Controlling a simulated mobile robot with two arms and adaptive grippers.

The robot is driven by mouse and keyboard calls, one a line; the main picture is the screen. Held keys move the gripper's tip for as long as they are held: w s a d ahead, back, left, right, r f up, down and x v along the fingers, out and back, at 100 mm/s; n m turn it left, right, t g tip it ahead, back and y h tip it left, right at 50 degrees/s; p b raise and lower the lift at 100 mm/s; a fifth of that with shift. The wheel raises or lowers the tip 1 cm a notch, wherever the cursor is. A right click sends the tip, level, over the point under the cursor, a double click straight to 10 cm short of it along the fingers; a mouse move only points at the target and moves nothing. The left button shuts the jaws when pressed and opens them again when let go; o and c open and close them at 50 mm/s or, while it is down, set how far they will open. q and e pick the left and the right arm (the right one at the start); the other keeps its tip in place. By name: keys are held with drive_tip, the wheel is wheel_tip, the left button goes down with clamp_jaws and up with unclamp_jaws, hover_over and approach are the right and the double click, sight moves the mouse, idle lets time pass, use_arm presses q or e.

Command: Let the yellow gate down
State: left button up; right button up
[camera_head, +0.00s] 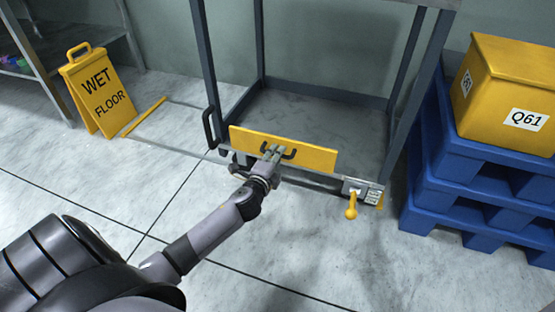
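The yellow gate (315,157) is a flat yellow panel with a black handle (291,152). It stands across the low front of a grey metal frame. My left gripper (272,152) is at the gate's handle, its fingers overlapping the handle's left part. The fingers look close together, but I cannot tell whether they are shut on the handle. The gripper hides part of the gate's lower edge. A yellow lever (351,207) hangs from a metal block at the frame's front right corner. My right gripper is not in view.
The grey frame's posts (208,65) rise on both sides of the gate. A yellow wet floor sign (95,92) stands at the left. Blue pallets (470,195) with a yellow box (505,95) marked Q61 stand at the right. The floor in front is clear.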

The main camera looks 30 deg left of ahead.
use_arm(q)
drive_tip(key=shift+x, duration=0.8)
drive_tip(key=shift+c, duration=0.2)
clamp_jaws()
